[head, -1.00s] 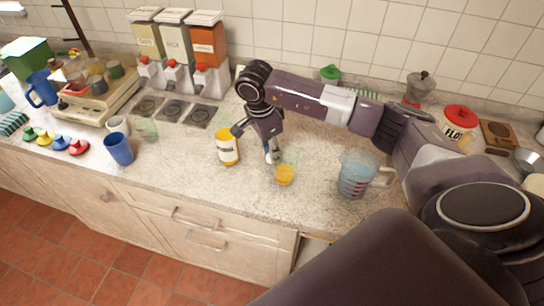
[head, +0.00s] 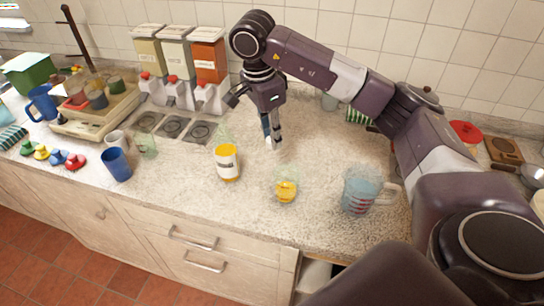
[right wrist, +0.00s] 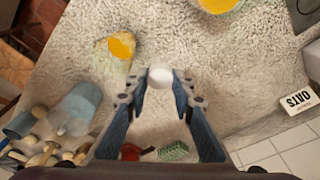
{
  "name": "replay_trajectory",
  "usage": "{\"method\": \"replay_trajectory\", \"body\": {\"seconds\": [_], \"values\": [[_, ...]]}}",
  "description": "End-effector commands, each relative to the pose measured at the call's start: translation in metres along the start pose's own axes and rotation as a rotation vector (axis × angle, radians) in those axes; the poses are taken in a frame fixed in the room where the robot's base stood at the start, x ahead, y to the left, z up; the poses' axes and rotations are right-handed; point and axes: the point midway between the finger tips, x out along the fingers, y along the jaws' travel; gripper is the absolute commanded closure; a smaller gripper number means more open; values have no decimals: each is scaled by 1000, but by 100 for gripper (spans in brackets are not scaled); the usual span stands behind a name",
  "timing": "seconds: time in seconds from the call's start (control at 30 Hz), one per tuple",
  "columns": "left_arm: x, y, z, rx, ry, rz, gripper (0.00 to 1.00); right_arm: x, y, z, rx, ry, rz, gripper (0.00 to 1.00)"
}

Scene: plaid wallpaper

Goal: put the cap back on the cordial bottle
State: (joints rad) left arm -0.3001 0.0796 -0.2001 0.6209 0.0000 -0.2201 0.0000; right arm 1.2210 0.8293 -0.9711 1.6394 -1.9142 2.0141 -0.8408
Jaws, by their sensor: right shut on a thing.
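The cordial bottle (head: 228,164), clear with orange-yellow contents and a white label, stands upright on the counter in the head view. Its clear neck shows no cap. Its edge also shows at the top of the right wrist view (right wrist: 218,4). My right gripper (head: 273,140) is shut on the small white cap (right wrist: 160,76), held between its fingertips. The gripper is above the counter, behind and to the right of the bottle, apart from it. My left gripper is not in view.
A glass with orange contents (head: 286,191) stands right of the bottle. A measuring jug (head: 362,190) is further right. A blue cup (head: 116,164) and a clear glass (head: 147,145) are left. Dispensers (head: 180,60) stand at the back. The counter around the bottle is bare.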

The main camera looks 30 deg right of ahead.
Motion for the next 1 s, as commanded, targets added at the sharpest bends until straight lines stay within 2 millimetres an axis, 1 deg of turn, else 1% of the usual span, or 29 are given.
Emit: {"method": "replay_trajectory", "body": {"seconds": [0.03, 0.1, 0.23, 0.4, 0.6, 0.93, 0.97, 1.0], "values": [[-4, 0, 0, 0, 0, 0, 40, -15, -1, -4, 2, 3, -3, 84], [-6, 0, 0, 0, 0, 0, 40, -29, -1, -6, 2, 3, -4, 84], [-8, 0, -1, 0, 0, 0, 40, -49, 0, -9, 3, 2, -2, 84], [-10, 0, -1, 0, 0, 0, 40, -65, 0, -11, 2, 2, 2, 84], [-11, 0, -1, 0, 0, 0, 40, -72, 0, -12, 1, 2, 3, 84], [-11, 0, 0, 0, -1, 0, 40, -72, 0, -12, 1, 1, 3, 84], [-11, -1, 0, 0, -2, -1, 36, -72, 0, -12, 1, 1, 3, 84], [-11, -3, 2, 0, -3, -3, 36, -72, 0, -11, -4, 1, 2, 84]]}}
